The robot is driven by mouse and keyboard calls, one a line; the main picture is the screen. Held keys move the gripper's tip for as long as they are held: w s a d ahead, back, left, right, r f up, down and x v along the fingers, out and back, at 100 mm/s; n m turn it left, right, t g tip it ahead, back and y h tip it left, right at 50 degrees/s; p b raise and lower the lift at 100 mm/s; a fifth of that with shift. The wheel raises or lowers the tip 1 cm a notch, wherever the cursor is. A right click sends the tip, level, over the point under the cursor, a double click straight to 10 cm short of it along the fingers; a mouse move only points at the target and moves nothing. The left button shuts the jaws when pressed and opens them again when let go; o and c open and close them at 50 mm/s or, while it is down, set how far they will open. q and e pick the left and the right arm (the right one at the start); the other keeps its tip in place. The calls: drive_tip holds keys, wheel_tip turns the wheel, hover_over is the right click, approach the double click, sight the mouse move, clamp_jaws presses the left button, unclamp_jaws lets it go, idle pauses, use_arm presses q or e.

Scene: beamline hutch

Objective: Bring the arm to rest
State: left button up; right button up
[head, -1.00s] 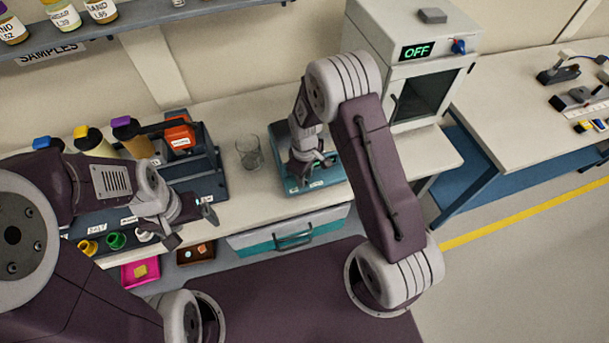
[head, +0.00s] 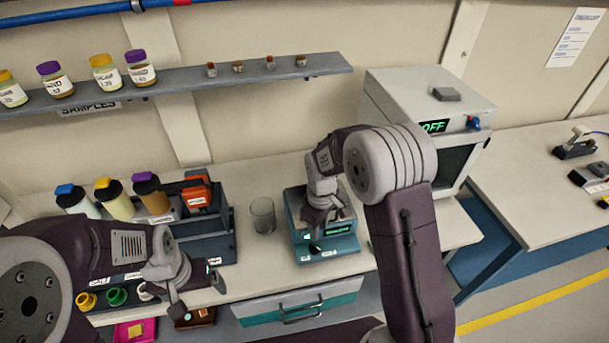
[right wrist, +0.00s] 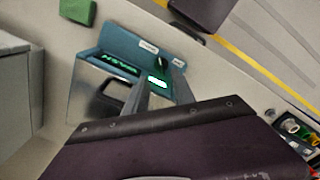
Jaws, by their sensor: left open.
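My right arm reaches in from the bottom right of the head view and bends over the bench. Its gripper (head: 318,222) points down over the teal bench device (head: 338,247). The fingers are too small and overlapped to tell their opening or whether they touch it. The teal device, with lit green displays, also shows in the right wrist view (right wrist: 122,62), where a dark purple part of my arm covers the lower half. My left gripper (head: 200,285) is open and empty, in front of the dark bottle rack (head: 222,247) near the bench's front edge.
A clear glass beaker (head: 262,216) stands between the rack and the teal device. A white oven (head: 415,95) reading OFF is behind my right arm. A shelf (head: 190,82) with sample jars runs above. Coloured cups (head: 117,296) sit by the left gripper.

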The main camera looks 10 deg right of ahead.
wheel_tip(320, 180, up, 4)
drive_tip(key=s+d+r+m+t, duration=0.1)
drive_tip(key=s+d, duration=0.1)
drive_tip(key=d, duration=0.1)
drive_tip(key=s+d+f+m+b, duration=0.1)
drive_tip(key=s+f+m, duration=0.1)
drive_tip(key=s+m, duration=0.6)
drive_tip(key=s, duration=0.4)
drive_tip(key=shift+d+f, duration=0.15)
drive_tip(key=shift+d, duration=0.05)
